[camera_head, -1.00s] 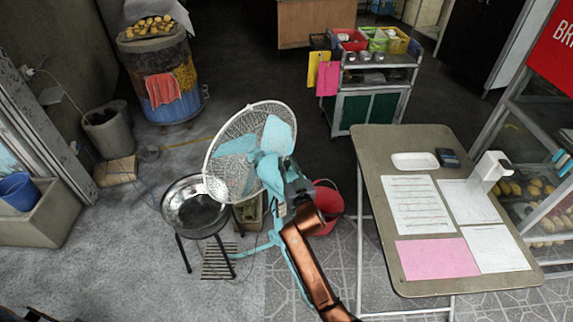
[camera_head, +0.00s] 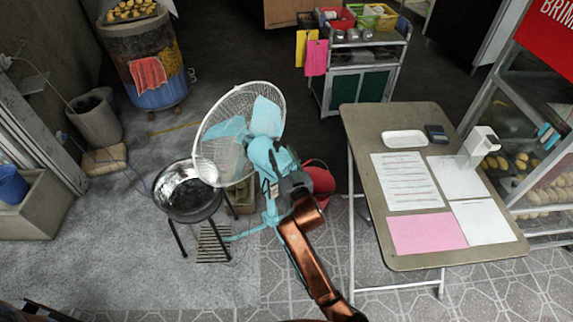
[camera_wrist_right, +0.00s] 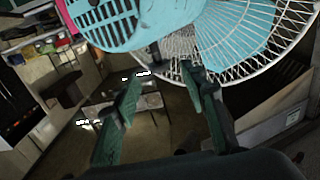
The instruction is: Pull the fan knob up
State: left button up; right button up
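A light-blue fan (camera_head: 262,150) with a white wire cage stands left of the table in the head view. Its blue motor housing (camera_wrist_right: 130,18) with dark vent slots fills the top of the right wrist view. A small dark stub (camera_wrist_right: 156,52) shows at the housing's lower edge; I cannot tell for sure that it is the knob. My right gripper (camera_head: 290,184) is at the housing's near side in the head view. In the wrist view its two green-lit fingers (camera_wrist_right: 161,76) are apart with nothing between them, just below the stub. My left gripper is not in view.
A folding table (camera_head: 360,125) with papers stands on the right. A metal bowl on a black stand (camera_head: 190,205) is left of the fan, and a red bucket (camera_head: 320,180) is behind my right arm. A trolley (camera_head: 365,75) stands behind.

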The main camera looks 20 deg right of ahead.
jog(key=s, duration=0.6)
jog(key=shift+s, duration=0.2)
